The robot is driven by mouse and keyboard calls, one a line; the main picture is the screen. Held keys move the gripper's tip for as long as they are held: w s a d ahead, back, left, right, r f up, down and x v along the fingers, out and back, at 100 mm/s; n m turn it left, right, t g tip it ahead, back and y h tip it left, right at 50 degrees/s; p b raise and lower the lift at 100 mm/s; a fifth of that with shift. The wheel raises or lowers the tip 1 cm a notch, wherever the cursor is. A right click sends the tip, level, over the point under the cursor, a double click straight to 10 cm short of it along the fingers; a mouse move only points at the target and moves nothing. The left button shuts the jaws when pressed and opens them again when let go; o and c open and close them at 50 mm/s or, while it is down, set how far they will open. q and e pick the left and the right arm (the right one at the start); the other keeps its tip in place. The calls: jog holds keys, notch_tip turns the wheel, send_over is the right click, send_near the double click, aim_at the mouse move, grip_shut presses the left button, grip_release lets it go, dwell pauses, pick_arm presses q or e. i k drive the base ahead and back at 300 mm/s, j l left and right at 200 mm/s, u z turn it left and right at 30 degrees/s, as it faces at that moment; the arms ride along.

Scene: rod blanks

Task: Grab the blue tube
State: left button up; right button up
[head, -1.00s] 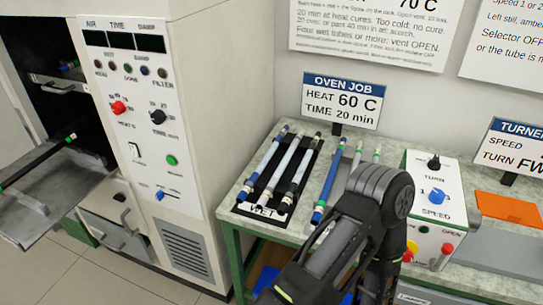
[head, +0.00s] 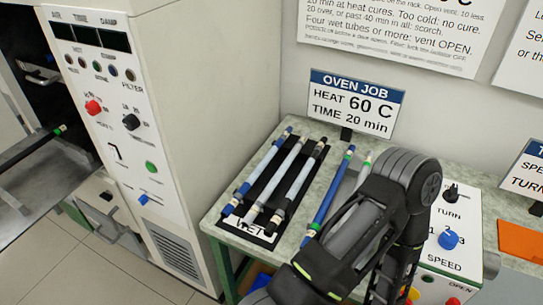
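The blue tube (head: 329,203) lies on the speckled bench top, just right of the black rack. It has a green band near its far end, and the near end sits close to the bench's front edge. A dark jointed arm of mine (head: 352,248) rises from the bottom, with a big ribbed joint right of the tube. It overlaps the view close to the tube's near end. I cannot make out gripper fingers on it, and no contact with the tube shows. No other arm shows.
The black rack (head: 243,229) labelled WET holds three pale tubes (head: 270,165). Another pale tube (head: 364,170) lies right of the blue one, partly behind my arm. The oven (head: 140,110) stands left, its tray (head: 30,185) out with a dark tube. A control box (head: 460,215) stands right.

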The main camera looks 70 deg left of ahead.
aim_at(239, 196)
jog(key=u, duration=2.35)
jog(key=z, duration=1.65)
jog(key=k+l, duration=0.25)
jog(key=k, duration=0.15)
